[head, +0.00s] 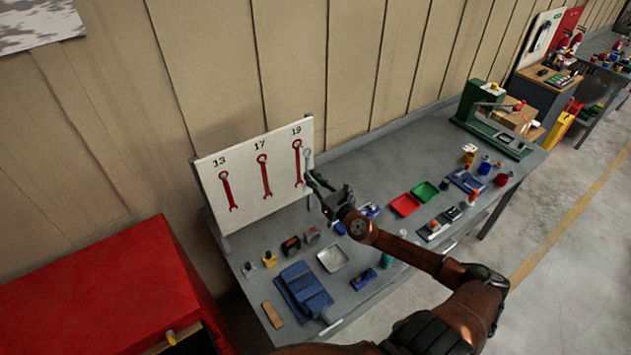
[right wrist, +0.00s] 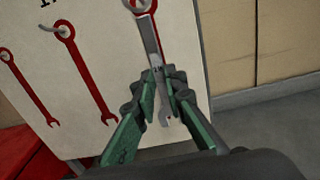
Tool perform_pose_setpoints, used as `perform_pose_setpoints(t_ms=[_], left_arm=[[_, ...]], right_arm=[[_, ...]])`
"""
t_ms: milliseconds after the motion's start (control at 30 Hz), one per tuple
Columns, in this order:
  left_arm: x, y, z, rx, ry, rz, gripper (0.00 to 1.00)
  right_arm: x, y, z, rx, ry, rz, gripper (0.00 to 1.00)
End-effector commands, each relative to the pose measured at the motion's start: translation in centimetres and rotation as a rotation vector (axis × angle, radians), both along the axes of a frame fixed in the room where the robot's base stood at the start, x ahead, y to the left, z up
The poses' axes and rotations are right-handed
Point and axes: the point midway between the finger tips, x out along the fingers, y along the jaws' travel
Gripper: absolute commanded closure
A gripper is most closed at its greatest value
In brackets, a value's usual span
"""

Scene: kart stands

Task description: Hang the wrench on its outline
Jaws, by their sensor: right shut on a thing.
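A white board (head: 246,205) stands at the back of the bench with three red wrench outlines, marked 13, 17 and 19. The 19 outline (head: 297,163) is nearest the board's right edge. My right gripper (head: 315,183) is shut on a silver wrench (head: 309,160), held upright close to the board's right edge. In the right wrist view the green-padded fingers (right wrist: 164,92) grip the wrench (right wrist: 151,42) around its lower shaft, with its open jaw downward. There it overlaps the 19 outline (right wrist: 140,5) and hides most of it. I cannot tell whether it touches the board. My left gripper is out of view.
The grey bench holds a metal tray (head: 333,257), blue bins (head: 303,288), a red tray (head: 405,205), a green tray (head: 425,192) and several small parts. A red cabinet (head: 120,290) stands at the left. A green machine (head: 490,120) stands at the bench's far end.

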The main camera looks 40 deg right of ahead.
Motion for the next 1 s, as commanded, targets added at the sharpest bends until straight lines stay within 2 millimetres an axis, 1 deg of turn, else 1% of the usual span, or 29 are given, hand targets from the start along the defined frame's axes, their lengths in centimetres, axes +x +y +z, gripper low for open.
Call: perform_pose_setpoints(t_ms=[600, 1000], left_arm=[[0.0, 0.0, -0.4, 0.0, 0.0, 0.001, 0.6], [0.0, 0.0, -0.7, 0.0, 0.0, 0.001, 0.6]], right_arm=[[3.6, -0.5, -0.1, 0.001, -0.001, -0.001, 1.0], [4.7, -0.4, -0.6, 0.0, 0.003, 0.002, 1.0]])
